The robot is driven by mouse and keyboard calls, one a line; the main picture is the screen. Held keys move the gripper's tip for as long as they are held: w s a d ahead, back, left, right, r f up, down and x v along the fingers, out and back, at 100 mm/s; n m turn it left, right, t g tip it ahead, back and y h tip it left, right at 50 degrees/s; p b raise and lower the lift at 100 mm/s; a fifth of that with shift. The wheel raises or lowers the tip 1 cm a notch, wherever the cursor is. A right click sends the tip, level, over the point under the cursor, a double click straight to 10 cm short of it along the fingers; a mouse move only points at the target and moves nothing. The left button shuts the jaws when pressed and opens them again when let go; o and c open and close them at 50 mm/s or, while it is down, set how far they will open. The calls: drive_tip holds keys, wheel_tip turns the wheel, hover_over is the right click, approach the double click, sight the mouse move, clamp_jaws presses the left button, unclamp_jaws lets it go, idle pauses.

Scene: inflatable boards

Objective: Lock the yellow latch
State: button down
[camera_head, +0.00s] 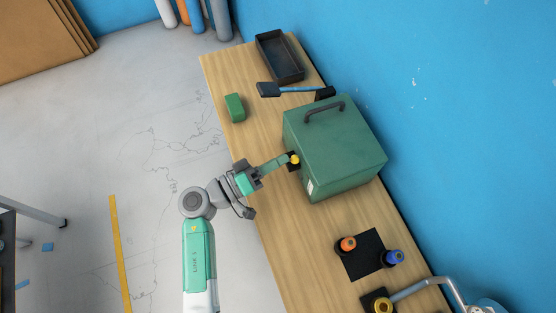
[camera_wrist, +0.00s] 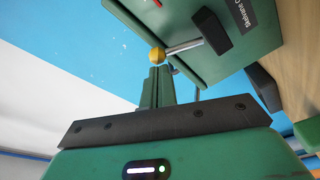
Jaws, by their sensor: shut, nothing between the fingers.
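The yellow latch knob (camera_head: 295,159) is on the side of a green box (camera_head: 345,150) that faces my arm. In the wrist view the yellow knob (camera_wrist: 157,55) is the end of a metal lever (camera_wrist: 184,46) that comes out of a black mount (camera_wrist: 211,31) on the box (camera_wrist: 255,50). My gripper (camera_head: 285,159) is shut and empty, with its green fingers reaching to the knob. In the wrist view my fingertips (camera_wrist: 159,72) are just below the knob. I cannot tell whether they touch it.
The box stands on a wooden bench (camera_head: 230,75) along a blue wall. A blue-handled lever (camera_head: 297,89), a dark tray (camera_head: 279,57) and a small green block (camera_head: 235,107) lie beyond it. Orange (camera_head: 348,244) and blue (camera_head: 394,257) knobs are on the near side.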

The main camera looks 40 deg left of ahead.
drive_tip(key=a+r+v, duration=0.1)
drive_tip(key=a+v, duration=0.1)
drive_tip(key=v, duration=1.1)
drive_tip(key=shift+w+a+r, duration=0.2)
drive_tip(key=shift+w+r, duration=0.05)
drive_tip(key=shift+w, duration=0.1)
